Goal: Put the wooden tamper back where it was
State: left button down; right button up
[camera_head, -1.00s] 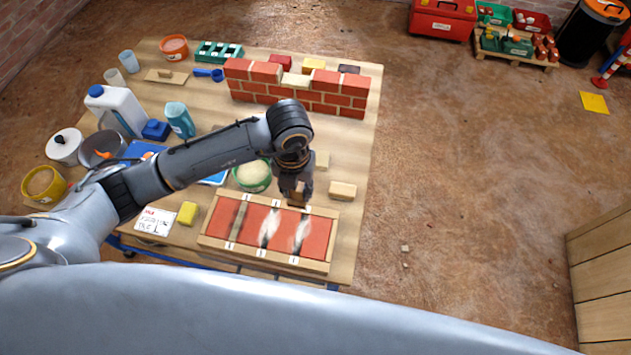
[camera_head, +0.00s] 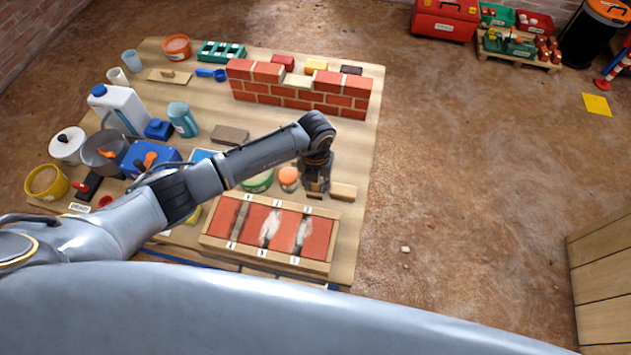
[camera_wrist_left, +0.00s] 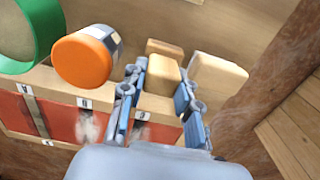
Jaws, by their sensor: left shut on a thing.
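My left gripper (camera_head: 316,190) is over the table's front right part, just behind the wooden-framed red panel (camera_head: 212,227). In the left wrist view its two fingers (camera_wrist_left: 160,104) stand on either side of a pale wooden block (camera_wrist_left: 162,76), which appears to be the wooden tamper they hold. Its lower part and any contact with the table are hard to see. A second pale block (camera_head: 343,191) lies close to the right of the gripper and also shows in the wrist view (camera_wrist_left: 218,73). My right gripper is not in view.
An orange-lidded jar (camera_head: 288,175) and a green tub (camera_head: 258,182) stand left of the gripper. Another wooden block (camera_wrist_left: 165,48) lies behind the held one. A small brick wall (camera_head: 300,98) stands at the back. The table's right edge is near.

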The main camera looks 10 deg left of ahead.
pick_arm(q)
jog(key=shift+f, duration=0.2)
jog(key=c, duration=1.3)
grip_release()
jog(key=shift+o, duration=0.2)
jog(key=shift+r, duration=0.2)
